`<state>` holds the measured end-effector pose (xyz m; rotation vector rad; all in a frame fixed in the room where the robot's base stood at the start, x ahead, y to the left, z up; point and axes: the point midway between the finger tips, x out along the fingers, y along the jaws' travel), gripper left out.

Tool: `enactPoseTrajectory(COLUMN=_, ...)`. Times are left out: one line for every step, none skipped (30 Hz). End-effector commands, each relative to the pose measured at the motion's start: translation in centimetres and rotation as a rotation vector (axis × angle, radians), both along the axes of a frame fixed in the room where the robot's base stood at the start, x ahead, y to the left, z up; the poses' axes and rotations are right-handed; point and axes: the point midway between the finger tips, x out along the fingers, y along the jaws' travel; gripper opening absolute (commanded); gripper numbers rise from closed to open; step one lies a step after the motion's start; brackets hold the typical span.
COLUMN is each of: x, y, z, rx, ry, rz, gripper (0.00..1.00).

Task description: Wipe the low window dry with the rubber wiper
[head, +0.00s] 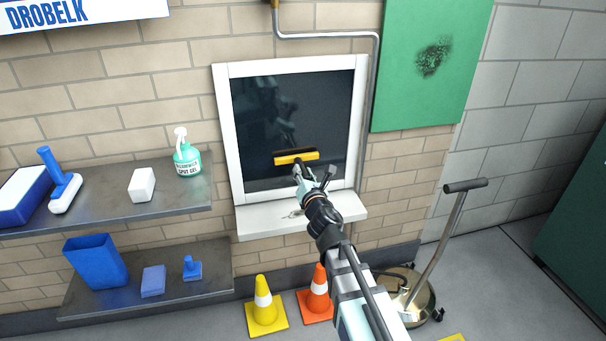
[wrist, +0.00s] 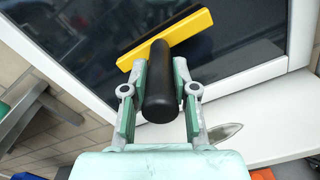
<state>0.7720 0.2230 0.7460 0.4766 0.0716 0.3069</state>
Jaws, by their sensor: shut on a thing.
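The low window (head: 290,115) has a dark pane in a white frame, set in the brick wall. The rubber wiper (head: 296,157) has a yellow head and a black handle. In the wrist view its yellow head (wrist: 165,38) lies across the lower pane, tilted in that picture. My gripper (head: 313,178) is shut on the wiper's black handle (wrist: 159,85), with a finger on each side. The head looks at or very near the glass; contact of its rubber edge cannot be told. Any water on the pane is hard to make out.
A white sill (head: 260,219) juts out below the window, with a small metal item on it (wrist: 224,132). Shelves (head: 110,222) with a spray bottle (head: 187,158) and brushes stand at left. A pipe (head: 374,90) runs along the window's right side. Cones (head: 264,308) stand below.

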Motion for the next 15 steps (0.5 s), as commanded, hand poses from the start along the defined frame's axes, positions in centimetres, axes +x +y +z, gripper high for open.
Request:
enactPoseTrajectory(x=-0.3, y=-0.1, z=0.1, rx=0.000, ry=0.000, rz=0.001, gripper=0.00)
enactPoseTrajectory(x=-0.5, y=-0.1, z=0.1, rx=0.000, ry=0.000, rz=0.001, gripper=0.00)
enactPoseTrajectory(x=-0.8, y=-0.2, z=0.1, rx=0.000, ry=0.000, rz=0.001, gripper=0.00)
enactPoseTrajectory(x=-1.0, y=-0.3, z=0.1, rx=0.000, ry=0.000, rz=0.001, gripper=0.00)
enactPoseTrajectory(x=-1.3, y=-0.4, z=0.0, rx=0.000, ry=0.000, rz=0.001, gripper=0.00)
enactPoseTrajectory(x=-1.7, y=-0.5, z=0.0, rx=0.000, ry=0.000, rz=0.001, gripper=0.00)
enactPoseTrajectory(x=-1.9, y=-0.6, z=0.0, rx=0.000, ry=0.000, rz=0.001, gripper=0.00)
enactPoseTrajectory(x=-2.2, y=-0.7, z=0.0, rx=0.000, ry=0.000, rz=0.001, gripper=0.00)
enactPoseTrajectory(x=-2.5, y=-0.8, z=0.0, rx=0.000, ry=0.000, rz=0.001, gripper=0.00)
enactPoseTrajectory(x=-2.8, y=-0.9, z=0.0, rx=0.000, ry=0.000, rz=0.001, gripper=0.00)
enactPoseTrajectory(x=-3.1, y=-1.0, z=0.0, rx=0.000, ry=0.000, rz=0.001, gripper=0.00)
enactPoseTrajectory(x=-3.4, y=-1.1, z=0.0, rx=0.000, ry=0.000, rz=0.001, gripper=0.00)
enactPoseTrajectory(x=-3.7, y=-1.2, z=0.0, rx=0.000, ry=0.000, rz=0.001, gripper=0.00)
enactPoseTrajectory(x=-3.9, y=-1.2, z=0.0, rx=0.000, ry=0.000, rz=0.001, gripper=0.00)
enactPoseTrajectory(x=-4.3, y=-1.3, z=0.0, rx=0.000, ry=0.000, rz=0.001, gripper=0.00)
